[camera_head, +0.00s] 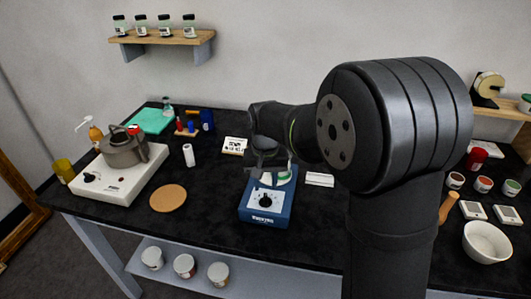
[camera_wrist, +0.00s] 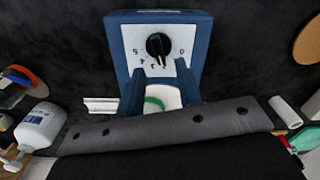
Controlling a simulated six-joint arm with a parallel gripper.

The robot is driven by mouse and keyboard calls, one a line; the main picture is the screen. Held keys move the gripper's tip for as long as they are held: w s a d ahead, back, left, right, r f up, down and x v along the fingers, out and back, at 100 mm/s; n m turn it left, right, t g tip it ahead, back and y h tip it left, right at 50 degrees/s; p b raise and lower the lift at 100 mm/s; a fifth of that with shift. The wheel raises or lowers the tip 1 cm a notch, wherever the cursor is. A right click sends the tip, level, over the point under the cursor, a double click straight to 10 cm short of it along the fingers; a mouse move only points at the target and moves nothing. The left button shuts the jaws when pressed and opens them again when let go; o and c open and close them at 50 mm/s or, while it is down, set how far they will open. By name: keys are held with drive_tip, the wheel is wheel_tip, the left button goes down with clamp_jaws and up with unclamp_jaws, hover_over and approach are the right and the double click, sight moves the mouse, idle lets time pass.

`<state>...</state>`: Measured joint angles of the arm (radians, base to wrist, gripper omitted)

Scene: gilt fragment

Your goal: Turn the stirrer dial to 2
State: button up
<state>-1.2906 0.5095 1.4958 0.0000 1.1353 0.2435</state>
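The blue stirrer (camera_head: 264,215) stands on the black bench, with a white dial face and a black dial (camera_head: 266,201) on its front. In the wrist view the dial (camera_wrist: 158,45) is close up, with numbers around it from 0 to 5. Its exact setting is too small to read. My gripper (camera_head: 268,168) is above and behind the dial in the head view. The gripper partly hides the stirrer's white top, where something green shows.
A white hotplate (camera_head: 118,180) with a kettle stands at left, beside a cork mat (camera_head: 168,198). A white bowl (camera_head: 487,242) and several jars are at right.

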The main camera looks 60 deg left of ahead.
sight(265, 195)
wheel_tip(265, 195, up, 14)
drive_tip(key=shift+f, duration=0.25)
drive_tip(key=shift+f, duration=0.15)
idle(0.4)
wheel_tip(265, 195, down, 17)
drive_tip(key=shift+f, duration=0.15)
idle(0.5)
